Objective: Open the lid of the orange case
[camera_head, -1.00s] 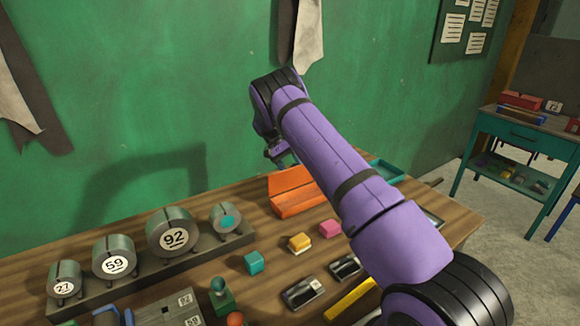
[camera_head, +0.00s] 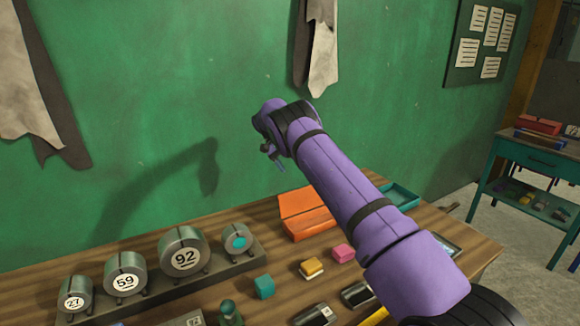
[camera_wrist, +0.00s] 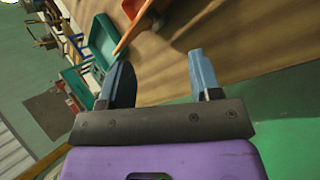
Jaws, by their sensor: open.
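The orange case (camera_head: 312,224) sits on the wooden bench near the green wall. Its lid (camera_head: 297,201) stands raised at the back, tilted up from the body. The arm hides part of the case's right side. My gripper (camera_head: 273,156) is above and to the left of the case, apart from it, near the wall. In the wrist view, my gripper (camera_wrist: 158,65) has its two blue-grey fingers spread with nothing between them. Part of the orange case (camera_wrist: 136,27) shows at the top of that view, beyond the fingers.
A teal tray (camera_head: 402,196) lies right of the case. Teal (camera_head: 264,287), yellow (camera_head: 312,266) and pink (camera_head: 343,253) blocks are in front. Numbered cylinders (camera_head: 182,252) stand in a rack at left. Cloths (camera_head: 322,45) hang on the wall. A teal side table (camera_head: 535,155) is at right.

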